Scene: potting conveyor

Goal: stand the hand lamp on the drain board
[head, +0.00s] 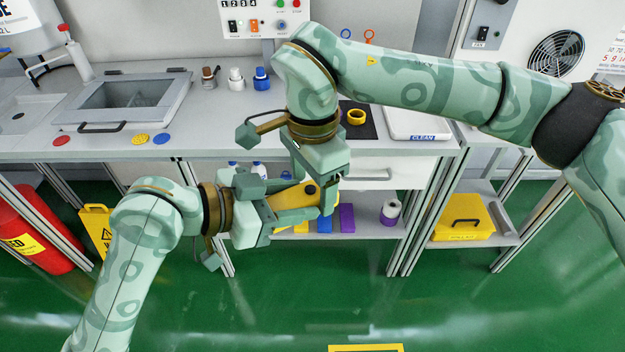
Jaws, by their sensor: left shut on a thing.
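The hand lamp (312,190) appears as a yellow body with a dark round spot, held in front of the bench's open shelf. My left gripper (308,199) reaches in from the left and is shut on it. My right gripper (316,188) points down from above right at the same spot, its fingers overlapping the lamp; whether they grip it cannot be told. Much of the lamp is hidden by the fingers. A grey recessed board (14,128) at the bench's far left may be the drain board; I cannot tell for sure.
A lidded basin (130,100) and coloured discs (140,139) are on the left bench. Three small bottles (236,79) stand behind. A yellow ring (356,117) lies on a dark mat. A white tray marked CLEAN (412,120) is at right. A yellow box (462,218) is on the lower shelf.

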